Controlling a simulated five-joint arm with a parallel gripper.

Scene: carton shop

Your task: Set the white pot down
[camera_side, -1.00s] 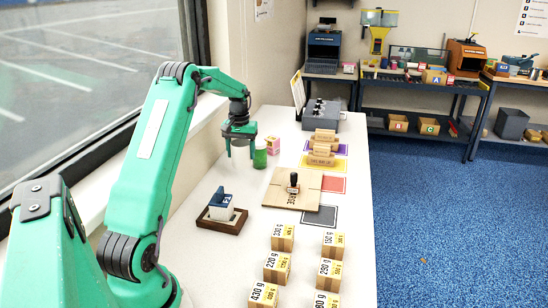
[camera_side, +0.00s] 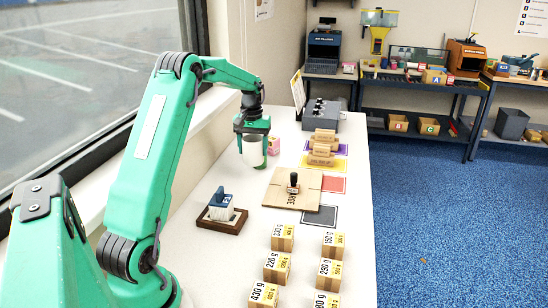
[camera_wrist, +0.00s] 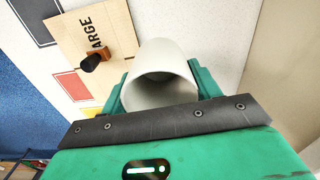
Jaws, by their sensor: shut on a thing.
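The white pot (camera_side: 252,151) is a plain pale cylinder between the jaws of my gripper (camera_side: 252,140) in the side view. In the wrist view the pot (camera_wrist: 165,55) shows its open, hollow end, with a green finger on each side of it. My gripper is shut on it. The pot looks upright and is low over the far left part of the white table (camera_side: 345,215). I cannot tell whether its bottom touches the table.
A cardboard sheet (camera_side: 275,191) with a black-handled stamp (camera_side: 293,183) lies nearer. A blue-and-white stamp in a brown tray (camera_side: 232,226) and several weight-marked boxes (camera_side: 283,238) stand in front.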

